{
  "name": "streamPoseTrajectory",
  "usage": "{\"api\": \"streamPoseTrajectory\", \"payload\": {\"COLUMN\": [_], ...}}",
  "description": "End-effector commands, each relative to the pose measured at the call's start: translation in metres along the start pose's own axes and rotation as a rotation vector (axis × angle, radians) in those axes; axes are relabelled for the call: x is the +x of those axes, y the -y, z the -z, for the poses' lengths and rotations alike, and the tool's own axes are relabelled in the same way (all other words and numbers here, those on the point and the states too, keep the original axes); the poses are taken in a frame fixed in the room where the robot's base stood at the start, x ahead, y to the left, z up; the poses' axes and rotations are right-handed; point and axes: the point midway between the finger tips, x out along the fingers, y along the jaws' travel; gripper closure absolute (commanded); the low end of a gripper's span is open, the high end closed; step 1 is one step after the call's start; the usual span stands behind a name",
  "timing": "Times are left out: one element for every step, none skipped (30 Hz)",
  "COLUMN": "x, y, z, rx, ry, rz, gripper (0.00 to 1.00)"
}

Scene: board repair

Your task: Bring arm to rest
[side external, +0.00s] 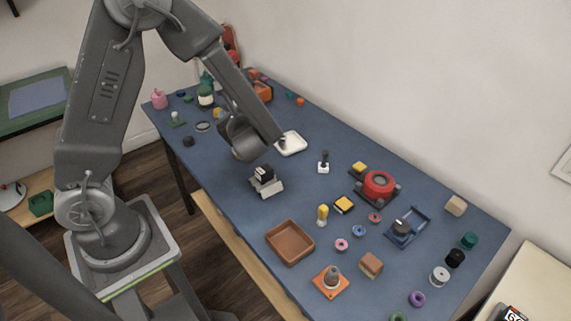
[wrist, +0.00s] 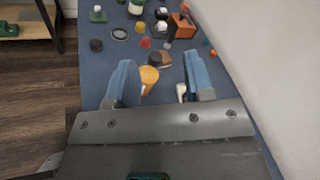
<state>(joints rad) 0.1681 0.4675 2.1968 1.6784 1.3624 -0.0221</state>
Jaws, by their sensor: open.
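My gripper (wrist: 159,62) shows in the wrist view with its two blue fingers spread apart and nothing held between them. It faces the far end of the blue table (side external: 225,165). In the side view my arm reaches from the left over the table, with the wrist above its far half. Between and beyond the fingers in the wrist view are a yellow-orange round thing (wrist: 149,76) and a small white piece (wrist: 181,91), partly covered by the right finger.
An orange block-like thing (wrist: 182,26) stands at the far end. A white tray (side external: 291,144) and a black-and-grey piece (side external: 266,181) lie near my wrist. A brown tray (side external: 290,242), a red round device (side external: 379,184) and several small parts fill the near half. A wall bounds the right side.

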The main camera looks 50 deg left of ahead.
Motion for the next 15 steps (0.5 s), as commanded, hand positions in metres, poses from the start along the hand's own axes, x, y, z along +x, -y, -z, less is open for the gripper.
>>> {"api": "streamPoseTrajectory", "payload": {"x": [-0.006, -0.010, -0.017, -0.022, -0.029, -0.038, -0.045, -0.052, -0.063, -0.071, -0.080, -0.092, -0.101, -0.110, -0.122], "y": [-0.009, -0.016, -0.024, -0.030, -0.036, -0.043, -0.048, -0.053, -0.058, -0.061, -0.063, -0.066, -0.066, -0.067, -0.066], "z": [-0.018, -0.025, -0.035, -0.041, -0.046, -0.052, -0.056, -0.059, -0.064, -0.066, -0.069, -0.071, -0.073, -0.075, -0.078], "rx": [-0.083, -0.129, -0.193, -0.241, -0.291, -0.360, -0.411, -0.464, -0.536, -0.589, -0.645, -0.719, -0.775, -0.832, -0.908], "ry": [-0.015, -0.027, -0.048, -0.064, -0.083, -0.111, -0.132, -0.156, -0.190, -0.217, -0.246, -0.286, -0.319, -0.351, -0.399], "rz": [-0.086, -0.142, -0.213, -0.266, -0.317, -0.384, -0.433, -0.481, -0.542, -0.587, -0.631, -0.687, -0.727, -0.767, -0.818], "gripper": [0.52, 0.52, 0.52, 0.52, 0.52, 0.52, 0.52, 0.52, 0.52, 0.52, 0.52, 0.52, 0.52, 0.52, 0.52]}}
